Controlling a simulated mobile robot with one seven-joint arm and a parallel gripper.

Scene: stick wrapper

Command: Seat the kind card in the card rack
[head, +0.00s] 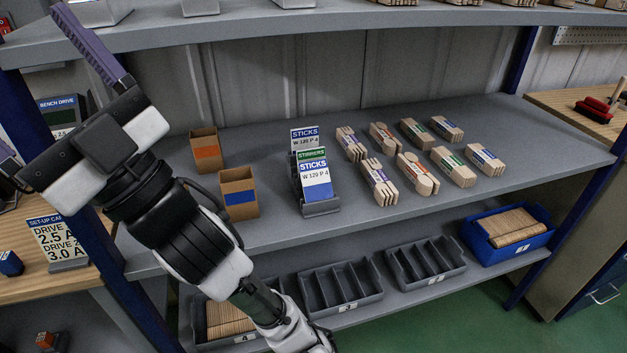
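Upright cards stand one behind another on the grey shelf. The front card reads "STICKS W 120 P 4" (316,182) and leans back in a small grey card rack (322,208). Behind it show a green-headed "STIRRERS" card (311,155) and another blue-headed "STICKS" card (304,135). The lower parts of the rear cards are hidden, so I cannot tell how they are seated. My gripper (45,85) is at the upper left, away from the cards, with its fingers wide apart. One finger is partly outside the picture. I see nothing held.
Two brown boxes, with orange (207,152) and blue (239,198) labels, stand left of the cards. Several banded stick bundles (412,170) lie to the right. Grey bins (341,290) and a blue bin (508,230) fill the lower shelf. An upper shelf (250,30) hangs overhead.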

